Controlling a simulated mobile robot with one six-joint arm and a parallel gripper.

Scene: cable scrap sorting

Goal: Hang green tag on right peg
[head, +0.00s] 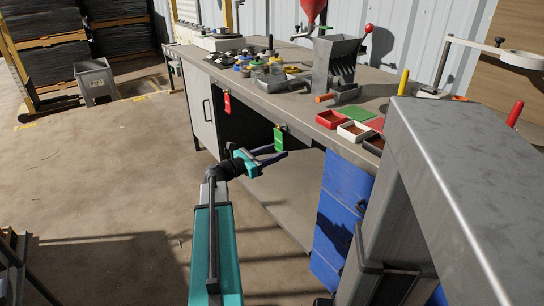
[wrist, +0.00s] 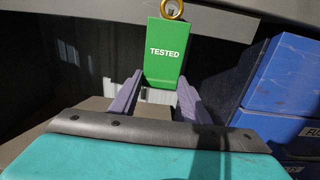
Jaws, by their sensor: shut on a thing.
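The green tag (head: 278,140), marked TESTED, hangs upright just below the front edge of the workbench. It also fills the top middle of the wrist view (wrist: 164,58), with a brass ring (wrist: 172,8) at its top. My gripper (head: 283,153) is shut on the tag's lower part, with one purple finger on each side in the wrist view (wrist: 157,84). The ring is at the bench edge, where the right peg is too small to make out clearly. I cannot tell whether the ring is around the peg. A red tag (head: 227,103) hangs farther left along the same edge.
The workbench (head: 262,98) carries a grey hopper machine (head: 337,60), small trays (head: 353,131) and several jars. Blue drawers (head: 340,205) stand under it, right of my gripper, also in the wrist view (wrist: 284,75). The floor on the left is open.

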